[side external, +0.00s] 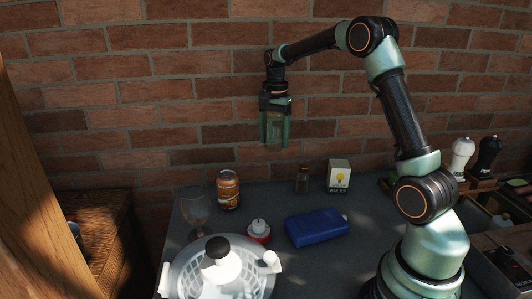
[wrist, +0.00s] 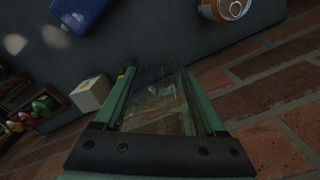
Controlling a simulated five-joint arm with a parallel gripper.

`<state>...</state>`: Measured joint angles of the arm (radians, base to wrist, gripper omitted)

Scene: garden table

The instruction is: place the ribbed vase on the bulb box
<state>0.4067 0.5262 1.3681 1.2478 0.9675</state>
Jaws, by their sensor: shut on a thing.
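The ribbed vase (side external: 274,131) is clear, greenish glass. My gripper (side external: 275,144) is shut on it and holds it high above the table, in front of the brick wall. In the wrist view the see-through vase (wrist: 160,100) fills the space between the green fingers of my gripper (wrist: 156,72). The bulb box (side external: 340,177) is a small white carton with a yellow bulb picture. It stands upright on the table near the wall, below and to the right of my gripper.
A small brown bottle (side external: 302,180) stands just left of the box. The brick wall closes the back.

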